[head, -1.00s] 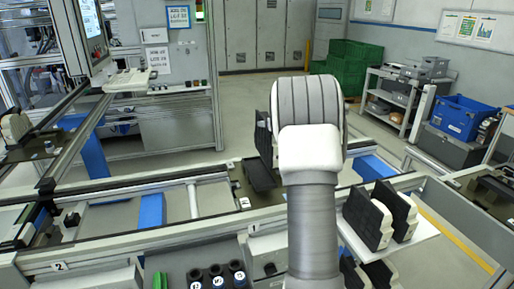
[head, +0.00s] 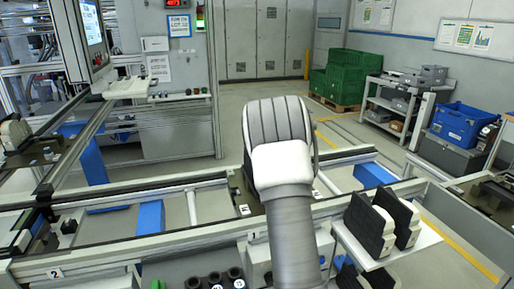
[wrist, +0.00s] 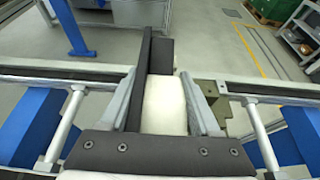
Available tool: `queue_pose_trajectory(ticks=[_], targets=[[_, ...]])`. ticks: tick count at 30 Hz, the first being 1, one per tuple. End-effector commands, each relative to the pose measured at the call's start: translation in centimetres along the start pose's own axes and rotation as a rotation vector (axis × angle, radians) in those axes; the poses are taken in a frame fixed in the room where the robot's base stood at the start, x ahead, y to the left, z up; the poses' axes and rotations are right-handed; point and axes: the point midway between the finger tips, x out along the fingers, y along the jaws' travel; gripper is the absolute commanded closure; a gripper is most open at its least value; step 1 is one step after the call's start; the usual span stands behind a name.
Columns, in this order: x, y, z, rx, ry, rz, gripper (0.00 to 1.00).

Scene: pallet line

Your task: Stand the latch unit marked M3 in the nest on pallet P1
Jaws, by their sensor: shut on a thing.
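In the wrist view my gripper (wrist: 162,84) is shut on a latch unit (wrist: 165,107) with a white body and black plates. Its grey fingers lie on either side of it. No M3 mark can be read on it. An olive-brown fixture part (wrist: 228,101) shows just right of the fingers, at the rail. In the head view my arm hides the gripper and the held unit. A dark pallet (head: 240,192) shows partly left of my arm on the line, near the label 1. Its nest is hidden, and contact between unit and pallet cannot be told.
Two black-and-white units (head: 369,226) stand on a white shelf (head: 416,243) at the right front. Another pallet (head: 38,232) sits at the left on the line. Conveyor rails (head: 170,241) run across the front. Several dark round holders (head: 215,280) are at the bottom.

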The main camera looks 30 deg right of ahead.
Motion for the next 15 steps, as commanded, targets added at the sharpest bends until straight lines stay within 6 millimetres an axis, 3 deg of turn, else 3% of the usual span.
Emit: queue_pose_trajectory(ticks=[2,3,7,15], targets=[[0.12,-0.02,-0.19,0.000,-0.003,0.000,1.00],[0.08,-0.02,-0.18,0.000,0.000,0.000,0.31],[0.07,-0.02,-0.16,0.000,0.000,0.000,0.08],[0.06,-0.02,-0.15,0.000,0.000,0.000,0.07]])
